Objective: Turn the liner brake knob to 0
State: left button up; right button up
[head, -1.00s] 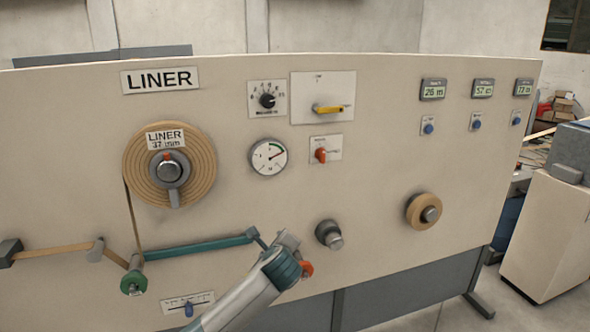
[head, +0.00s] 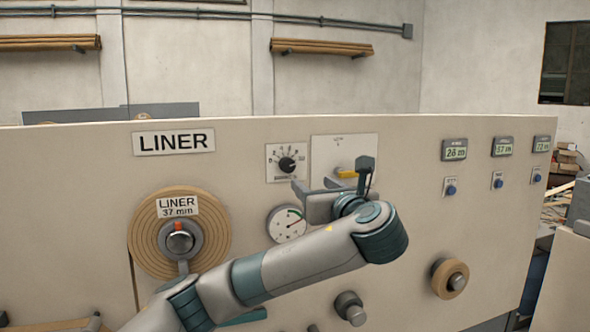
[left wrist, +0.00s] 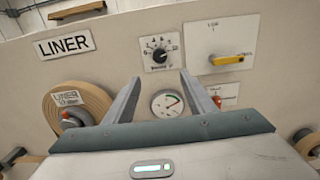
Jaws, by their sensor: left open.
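The black liner brake knob (head: 287,164) sits on a white scale plate on the panel, right of the LINER sign; it also shows in the left wrist view (left wrist: 159,55). The scale numbers are too small to read surely. My left gripper (head: 297,186) is in front of the panel, just below the knob plate. Its two fingers (left wrist: 162,84) are apart with nothing between them in the left wrist view, and the knob shows beyond and above their tips. The fingers look clear of the knob. My right gripper is not in view.
A round gauge (head: 287,222) is below the knob. A yellow-handled switch (head: 345,172) is to its right, partly hidden by my left wrist. The liner roll (head: 146,231) is at the left, a smaller roll (head: 450,279) at the lower right.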

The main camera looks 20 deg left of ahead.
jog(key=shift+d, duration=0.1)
pick_arm(q)
jog(key=p, duration=0.3)
send_near(289, 167)
jog(key=x, duration=0.3)
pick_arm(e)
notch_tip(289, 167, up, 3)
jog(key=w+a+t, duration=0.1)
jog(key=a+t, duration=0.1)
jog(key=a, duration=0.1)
pick_arm(q)
jog(key=p+x, duration=0.1)
jog(key=x, duration=0.2)
jog(key=shift+w+a+r, duration=0.1)
jog(key=shift+w+a, duration=0.15)
jog(key=shift+w, duration=0.05)
jog(key=shift+x, duration=0.8)
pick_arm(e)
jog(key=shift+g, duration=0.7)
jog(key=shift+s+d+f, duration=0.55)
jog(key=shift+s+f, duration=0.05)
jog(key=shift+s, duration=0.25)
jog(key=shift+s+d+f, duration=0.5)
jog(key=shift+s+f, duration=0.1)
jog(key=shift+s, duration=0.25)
pick_arm(q)
jog(key=c, duration=1)
